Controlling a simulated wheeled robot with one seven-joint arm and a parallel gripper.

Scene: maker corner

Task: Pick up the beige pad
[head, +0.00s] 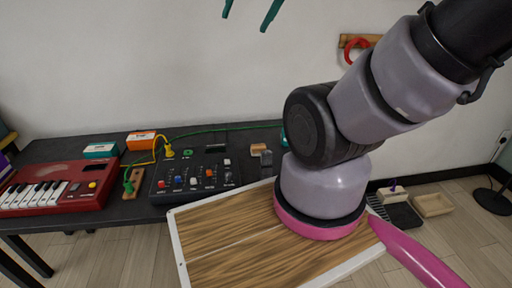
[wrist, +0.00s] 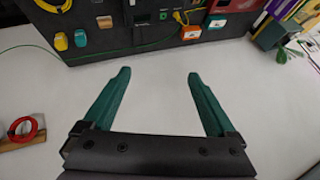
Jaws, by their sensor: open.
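My gripper (head: 245,23) shows at the top of the head view as two green fingers against the wall, high above the black table. In the wrist view my gripper (wrist: 158,72) is open, with nothing between its fingers. A small tan piece (head: 258,149), probably the beige pad, lies on the table right of the black control panel, well below my gripper. A brownish block (head: 266,158) sits just in front of it. In the wrist view a yellowish-tan piece (wrist: 60,41) lies at upper left; I cannot tell for sure that it is the pad.
The black panel with knobs (head: 197,176), a red keyboard (head: 58,187), and teal (head: 101,149) and orange (head: 141,140) boxes stand on the table. A yellow cable crosses it. My arm hides the table's right part. A red ring (head: 356,50) hangs on the wall.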

